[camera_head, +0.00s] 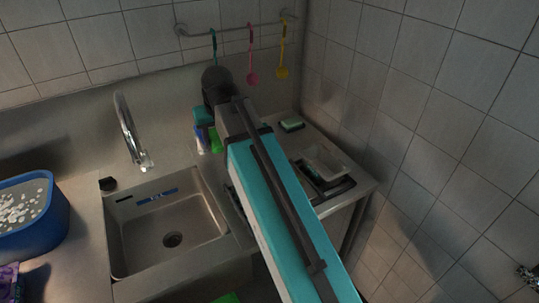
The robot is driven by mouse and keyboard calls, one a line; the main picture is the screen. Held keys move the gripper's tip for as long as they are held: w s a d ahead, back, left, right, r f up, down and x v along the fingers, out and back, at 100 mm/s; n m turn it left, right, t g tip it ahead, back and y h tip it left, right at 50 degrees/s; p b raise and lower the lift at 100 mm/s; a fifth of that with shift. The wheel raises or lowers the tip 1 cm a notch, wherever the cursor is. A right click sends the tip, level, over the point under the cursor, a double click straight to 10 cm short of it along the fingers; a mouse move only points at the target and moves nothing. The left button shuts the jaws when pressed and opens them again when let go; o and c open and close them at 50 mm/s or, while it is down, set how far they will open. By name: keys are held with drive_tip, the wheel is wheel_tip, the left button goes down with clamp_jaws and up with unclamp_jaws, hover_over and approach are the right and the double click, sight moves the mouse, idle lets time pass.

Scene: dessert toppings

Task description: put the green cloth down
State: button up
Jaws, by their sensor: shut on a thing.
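A bright green piece (216,140), which looks like the green cloth, shows at the end of my arm, behind the sink's right back corner. My gripper (211,132) is shut on it; the fingers are small and partly hidden by my arm. I cannot tell whether the cloth touches the counter. A small blue and white item (201,139) is just left of the cloth. Another bright green patch (226,298) shows at the bottom edge, mostly cut off; I cannot tell what it is.
The steel sink (211,236) with a faucet (128,132) is left of my arm. A blue tub (51,222) of white pieces stands at the far left. Utensils hang from a rail (235,29).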

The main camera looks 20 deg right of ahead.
drive_tip(key=s+d+f, duration=0.5)
drive_tip(key=d+f, duration=0.1)
drive_tip(key=d, duration=0.1)
drive_tip(key=shift+s+d+f, duration=0.2)
drive_tip(key=shift+d+f, duration=0.05)
drive_tip(key=shift+f, duration=0.05)
